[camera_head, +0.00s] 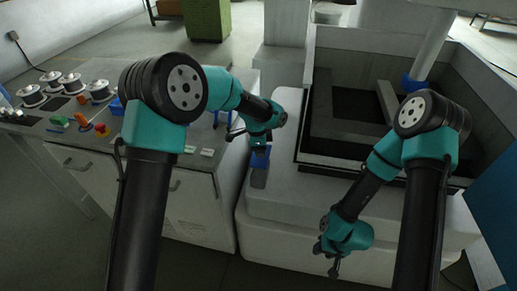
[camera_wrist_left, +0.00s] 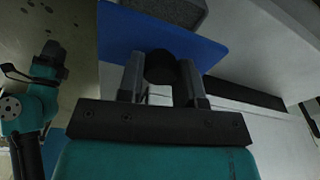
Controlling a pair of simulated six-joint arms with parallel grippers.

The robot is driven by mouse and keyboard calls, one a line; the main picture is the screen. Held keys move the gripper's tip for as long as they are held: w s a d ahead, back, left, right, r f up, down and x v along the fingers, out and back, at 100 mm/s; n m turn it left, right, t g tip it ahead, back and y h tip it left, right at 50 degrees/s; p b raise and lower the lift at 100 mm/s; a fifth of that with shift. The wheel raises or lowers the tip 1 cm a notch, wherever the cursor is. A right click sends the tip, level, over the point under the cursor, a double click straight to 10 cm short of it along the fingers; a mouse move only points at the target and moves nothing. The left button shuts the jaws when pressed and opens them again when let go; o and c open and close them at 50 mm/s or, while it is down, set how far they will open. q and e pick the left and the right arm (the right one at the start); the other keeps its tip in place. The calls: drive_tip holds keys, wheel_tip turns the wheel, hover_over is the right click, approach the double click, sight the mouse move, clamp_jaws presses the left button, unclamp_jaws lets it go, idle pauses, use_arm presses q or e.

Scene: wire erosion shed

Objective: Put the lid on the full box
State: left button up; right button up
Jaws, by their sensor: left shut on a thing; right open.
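My left gripper (camera_head: 261,146) is shut on the dark round knob (camera_wrist_left: 160,66) of a flat blue lid (camera_wrist_left: 122,34). The knob sits between the two fingers in the left wrist view. In the head view the blue lid (camera_head: 260,158) shows small below the gripper, over the left edge of the pale machine ledge. A grey block-like thing (camera_wrist_left: 182,10) lies beyond the lid in the wrist view; I cannot tell whether it belongs to the box. My right gripper (camera_head: 334,262) is open and empty, low in front of the ledge. I cannot make out the full box for certain.
A bench (camera_head: 85,135) at left carries several spools (camera_head: 70,83), small coloured parts and a blue item (camera_head: 117,106). A walled machine tank (camera_head: 310,110) stands behind the pale ledge (camera_head: 300,207). The ledge's middle looks clear.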

use_arm(q)
drive_tip(key=shift+f, duration=0.1)
drive_tip(key=shift+f, duration=2.8)
drive_tip(key=shift+f, duration=0.55)
drive_tip(key=o, duration=1)
drive_tip(key=r, duration=0.5)
drive_tip(key=a+r, duration=0.1)
drive_tip(key=r, duration=0.5)
drive_tip(key=a+r, duration=0.1)
drive_tip(key=r, duration=0.5)
drive_tip(key=shift+a+r, duration=0.1)
drive_tip(key=shift+r, duration=0.1)
drive_tip(key=shift+f, duration=0.1)
